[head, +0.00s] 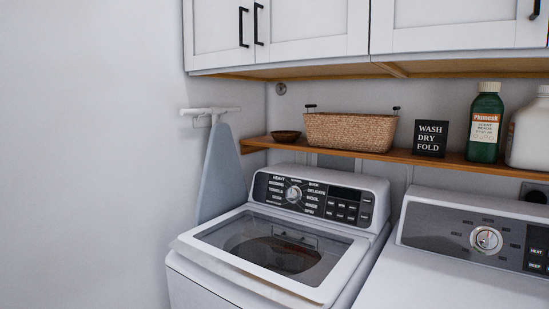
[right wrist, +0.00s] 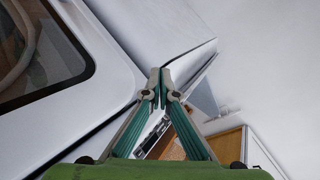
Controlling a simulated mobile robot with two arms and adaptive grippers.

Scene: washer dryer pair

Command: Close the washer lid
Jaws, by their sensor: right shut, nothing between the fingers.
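The white washer (head: 190,283) stands at the lower middle of the head view. Its lid (head: 325,291), with a dark see-through window, lies low over the top, close to flat. The lid's front left corner sticks out past the body, and I cannot tell how large any gap under it is. My right gripper (right wrist: 161,82) is shut and empty in the right wrist view, in front of a white appliance surface (right wrist: 150,25). Whether it touches that surface is unclear. Neither gripper shows in the head view.
A white dryer (head: 445,272) stands right of the washer. Above are a wooden shelf (head: 350,152) with a basket (head: 350,132) and bottles, and white cabinets (head: 310,25). An ironing board (head: 222,175) hangs left. A dark-windowed white door (right wrist: 105,50) is beside my right gripper.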

